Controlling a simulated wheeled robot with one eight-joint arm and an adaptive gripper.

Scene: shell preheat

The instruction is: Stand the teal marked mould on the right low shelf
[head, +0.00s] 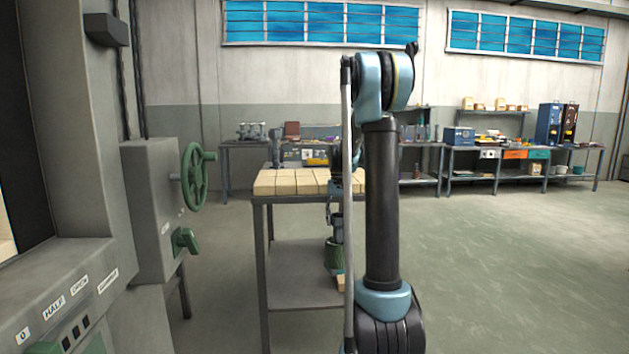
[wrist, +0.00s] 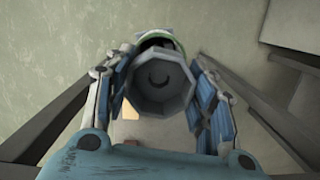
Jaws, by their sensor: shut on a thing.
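The mould (head: 333,254) shows green-teal in the head view, partly hidden by my arm. It hangs roughly upright below my gripper (head: 334,232), over the right part of a low grey shelf (head: 295,268) under the brick-topped table. In the wrist view my gripper (wrist: 160,72) has its two blue-grey fingers shut on either side of the mould. There the mould (wrist: 158,84) is a grey, eight-sided body with a round hollow and a green band at its far end. I cannot tell whether its base touches the shelf. No mark can be made out.
Tan blocks (head: 305,182) cover the table top above the shelf. A small tan piece (head: 340,284) shows just below the mould. A grey machine with a green handwheel (head: 195,178) stands at left. Benches line the back wall; the floor at right is clear.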

